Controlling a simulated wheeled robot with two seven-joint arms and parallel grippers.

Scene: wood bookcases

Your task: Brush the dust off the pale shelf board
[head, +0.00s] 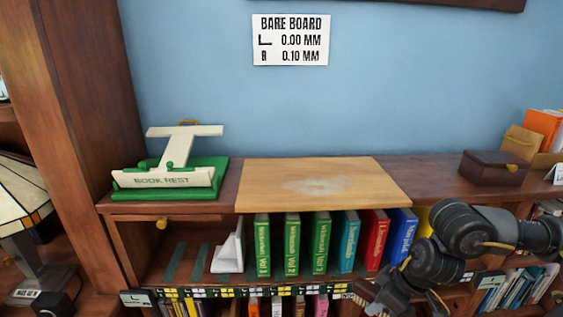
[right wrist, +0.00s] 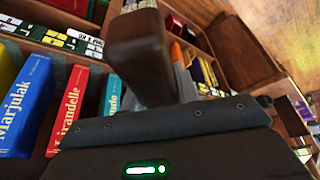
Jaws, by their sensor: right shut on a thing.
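The pale shelf board (head: 270,190) lies on the dark bookcase top in the head view, with a greyish-white dust patch (head: 318,185) near its middle. My right gripper (head: 374,298) is low at the bottom right of the head view, in front of the books and below the board, apart from it. It is shut on a dark brown, block-like thing (right wrist: 140,58), which fills the upper middle of the right wrist view. My left gripper is not in view.
A green and cream book rest (head: 168,180) stands left of the board. A dark brown box (head: 487,168) stands to its right. Several upright books (head: 320,242) and a white bookend (head: 229,252) stand on the shelf below. A wall sign (head: 290,40) reads "BARE BOARD", L 0.00 MM, R 0.10 MM.

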